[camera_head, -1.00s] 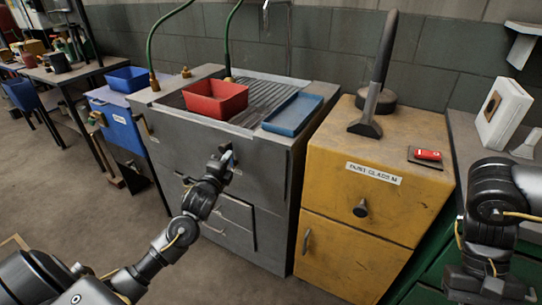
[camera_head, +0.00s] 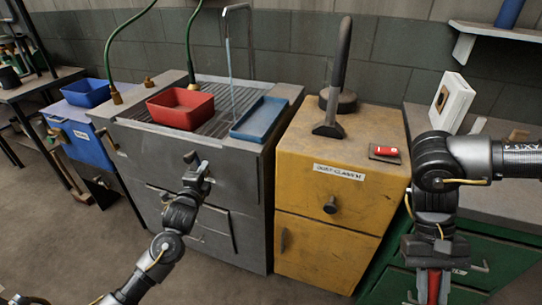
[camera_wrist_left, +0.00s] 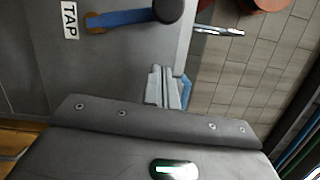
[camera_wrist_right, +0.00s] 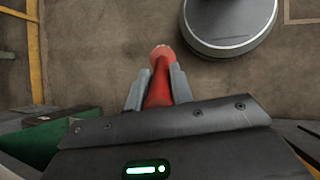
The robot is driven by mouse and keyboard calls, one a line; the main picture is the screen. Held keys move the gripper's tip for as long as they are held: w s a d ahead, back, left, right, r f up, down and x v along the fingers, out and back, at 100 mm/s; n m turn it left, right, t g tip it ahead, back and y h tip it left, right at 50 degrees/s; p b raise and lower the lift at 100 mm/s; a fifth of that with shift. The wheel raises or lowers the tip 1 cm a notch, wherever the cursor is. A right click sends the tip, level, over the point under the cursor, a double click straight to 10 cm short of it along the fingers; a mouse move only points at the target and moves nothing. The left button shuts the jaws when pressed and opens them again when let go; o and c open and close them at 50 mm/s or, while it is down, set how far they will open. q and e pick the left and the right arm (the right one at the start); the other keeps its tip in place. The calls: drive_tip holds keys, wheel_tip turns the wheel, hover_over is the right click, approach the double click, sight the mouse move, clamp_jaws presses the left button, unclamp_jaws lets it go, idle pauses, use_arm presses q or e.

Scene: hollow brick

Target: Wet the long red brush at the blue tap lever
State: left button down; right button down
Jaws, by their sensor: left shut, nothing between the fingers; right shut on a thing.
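The blue tap lever (camera_wrist_left: 125,18), with a dark knob at one end, sits beside a TAP label in the left wrist view. My left gripper (camera_head: 200,168) is shut and empty before the grey sink cabinet (camera_head: 245,195); in the left wrist view its fingers (camera_wrist_left: 165,88) are apart from the lever. A thin pale stream of water (camera_head: 229,65) falls from the spout (camera_head: 237,7) behind the blue tray. My right gripper (camera_head: 432,285) is shut on the red brush (camera_head: 433,286), low at the right; its red end shows between the fingers (camera_wrist_right: 160,88).
A red tub (camera_head: 180,108) and a blue tray (camera_head: 260,118) sit on the ribbed sink top. Open floor lies in front.

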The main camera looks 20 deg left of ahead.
use_arm(q)
drive_tip(key=s+d+b, duration=0.1)
drive_tip(key=s+d, duration=0.1)
drive_tip(key=s, duration=0.7)
drive_tip(key=s+f+n+g, duration=0.2)
drive_tip(key=s+f+g, duration=0.15)
drive_tip(key=f, duration=0.85)
drive_tip(key=s+d+f+n+g+h, duration=0.1)
drive_tip(key=s+f+n+g, duration=0.2)
drive_tip(key=f, duration=0.9)
drive_tip(key=s+f+n+g, duration=0.2)
drive_tip(key=s+f, duration=0.3)
drive_tip(key=f, duration=0.7)
drive_tip(key=s+d+f+n+g, duration=0.2)
drive_tip(key=s+f, duration=0.4)
drive_tip(key=s, duration=0.3)
drive_tip(key=s+d+f+n+g+h, duration=0.1)
drive_tip(key=s+d+f+n+g, duration=0.1)
drive_tip(key=s+f, duration=0.5)
drive_tip(key=s+d+f+n+g, duration=0.2)
drive_tip(key=s+f, duration=0.5)
drive_tip(key=s, duration=0.5)
drive_tip(key=shift+s+f+n+g+h, duration=0.15)
drive_tip(key=shift+s+n+g+h, duration=0.35)
drive_tip(key=shift+g, duration=0.45)
